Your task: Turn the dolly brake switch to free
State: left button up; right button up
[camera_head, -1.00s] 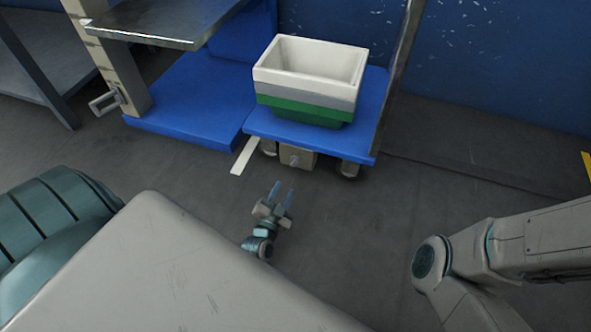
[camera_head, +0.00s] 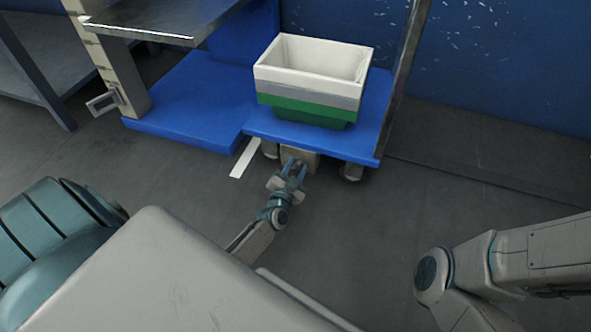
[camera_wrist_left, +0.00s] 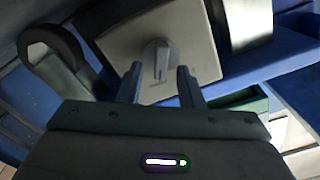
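The blue dolly (camera_head: 330,143) stands on the floor with stacked crates on it. Its brake switch is a small grey knob (camera_wrist_left: 158,58) on a pale square plate (camera_wrist_left: 190,38), seen in the left wrist view under the dolly's front edge. In the head view the plate is partly hidden behind my left gripper (camera_head: 294,166). My left gripper, also in the left wrist view (camera_wrist_left: 160,80), is open, its two fingers on either side of the knob's lower end. I cannot tell whether they touch it. My right arm shows at the right, but its gripper is out of view.
White, grey and green crates (camera_head: 312,68) are stacked on the dolly. A blue platform (camera_head: 185,108) adjoins it on the left, with a metal shelf (camera_head: 165,22) above. A white floor strip (camera_head: 244,159) lies beside the dolly. The floor to the right is clear.

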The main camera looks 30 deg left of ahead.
pick_arm(q)
grip_shut()
